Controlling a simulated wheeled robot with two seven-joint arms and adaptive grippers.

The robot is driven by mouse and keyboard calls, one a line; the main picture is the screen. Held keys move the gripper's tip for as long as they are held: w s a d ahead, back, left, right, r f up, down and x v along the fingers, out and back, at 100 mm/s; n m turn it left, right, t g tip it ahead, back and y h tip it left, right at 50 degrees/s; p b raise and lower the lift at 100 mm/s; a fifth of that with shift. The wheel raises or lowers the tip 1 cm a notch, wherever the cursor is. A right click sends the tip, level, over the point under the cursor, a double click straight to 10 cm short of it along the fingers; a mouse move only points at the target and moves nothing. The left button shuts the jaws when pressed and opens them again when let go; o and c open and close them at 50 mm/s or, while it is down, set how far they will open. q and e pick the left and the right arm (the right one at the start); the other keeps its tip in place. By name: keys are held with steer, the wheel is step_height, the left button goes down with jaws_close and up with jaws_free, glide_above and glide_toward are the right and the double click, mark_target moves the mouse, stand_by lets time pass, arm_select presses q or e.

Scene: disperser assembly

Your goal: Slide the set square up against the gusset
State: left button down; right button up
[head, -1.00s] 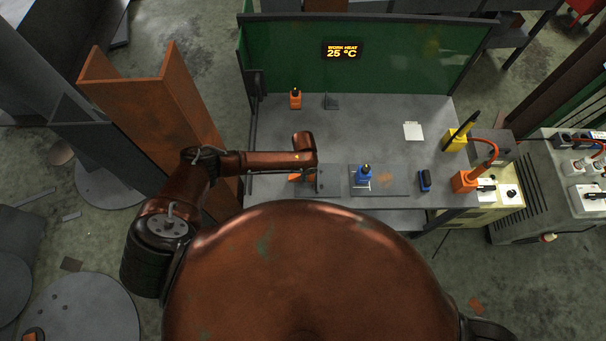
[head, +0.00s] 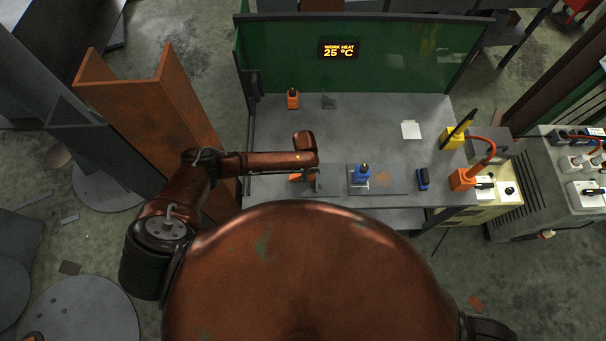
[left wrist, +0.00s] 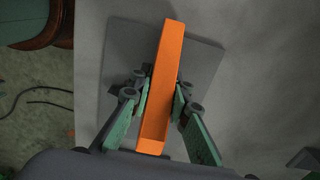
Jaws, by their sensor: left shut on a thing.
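The orange piece (left wrist: 164,75), which I take for the set square, is between the fingers of my left gripper (left wrist: 162,92) in the left wrist view. The gripper is shut on it, above or on a grey plate (left wrist: 203,62); I cannot tell if they touch. In the head view only a bit of the orange piece (head: 296,178) shows below my left arm, beside the small grey plate (head: 328,182). The gripper's fingers are mostly hidden there. A small grey angled piece (head: 329,101) stands at the back; I cannot tell if it is the gusset. My right gripper is out of view.
A blue item (head: 361,176) stands on a wider dark plate (head: 394,184). A dark blue block (head: 422,179) lies right of it. An orange bottle-like item (head: 293,99) stands at the back left. The table's middle is clear.

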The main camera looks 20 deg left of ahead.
arm_select(q)
steer(key=shift+d, duration=0.2)
steer(key=c, duration=1.8)
jaws_free()
steer(key=shift+o, duration=0.3)
